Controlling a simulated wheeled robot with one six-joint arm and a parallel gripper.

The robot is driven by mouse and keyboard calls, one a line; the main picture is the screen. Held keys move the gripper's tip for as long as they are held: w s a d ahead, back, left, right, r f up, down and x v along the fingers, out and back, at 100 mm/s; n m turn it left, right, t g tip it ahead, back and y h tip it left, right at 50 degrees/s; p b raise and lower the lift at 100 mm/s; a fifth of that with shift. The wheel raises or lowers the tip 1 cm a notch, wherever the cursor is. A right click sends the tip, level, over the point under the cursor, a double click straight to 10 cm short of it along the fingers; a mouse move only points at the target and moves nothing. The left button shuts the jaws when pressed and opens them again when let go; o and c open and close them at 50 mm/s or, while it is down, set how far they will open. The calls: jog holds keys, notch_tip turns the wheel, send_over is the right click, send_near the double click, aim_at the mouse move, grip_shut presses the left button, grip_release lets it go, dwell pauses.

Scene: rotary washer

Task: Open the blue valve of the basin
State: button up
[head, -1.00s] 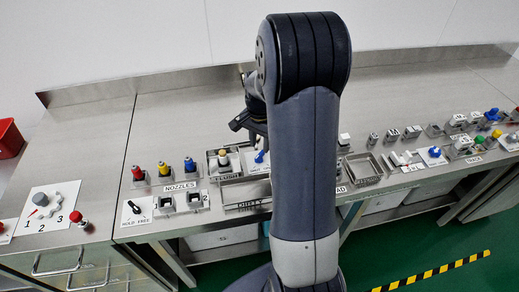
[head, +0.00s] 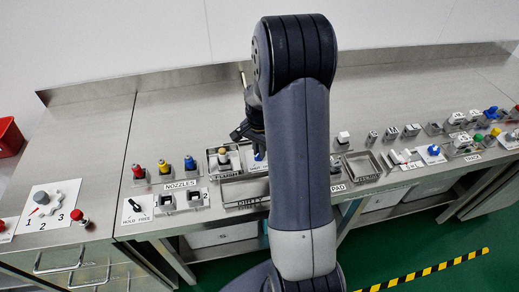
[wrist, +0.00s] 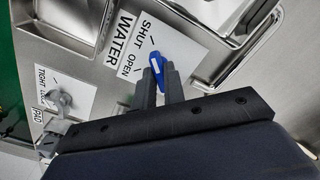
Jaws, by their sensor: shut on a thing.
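The blue valve (wrist: 155,62) has a lever handle with a white stripe. It stands on a white plate (wrist: 183,50) marked SHUT, OPEN and WATER. In the wrist view my gripper (wrist: 159,72) has its two grey fingers shut on the blue handle, one on each side. Part of the handle is hidden between the fingers. In the head view the valve (head: 259,155) shows only partly beside my arm, with my gripper just above it. The steel basin (wrist: 225,20) lies beside the plate in the wrist view.
In the head view, red, yellow and blue nozzles (head: 163,168) stand to the left. In the wrist view a grey knob (wrist: 60,99) on another white plate is at lower left.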

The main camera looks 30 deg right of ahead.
grip_shut()
jog(key=n+b, duration=0.1)
jog(key=n, duration=0.2)
jog(key=shift+n, duration=0.4)
jog(key=n+b, duration=0.1)
jog(key=n, duration=0.3)
jog(key=shift+n, duration=0.3)
jog(key=n+b, duration=0.1)
jog(key=n, duration=0.3)
jog(key=shift+n, duration=0.3)
jog(key=shift+n+b, duration=0.3)
jog(key=shift+n, duration=1.6)
jog(key=o, duration=0.7)
grip_release()
jog(key=shift+c, duration=0.2)
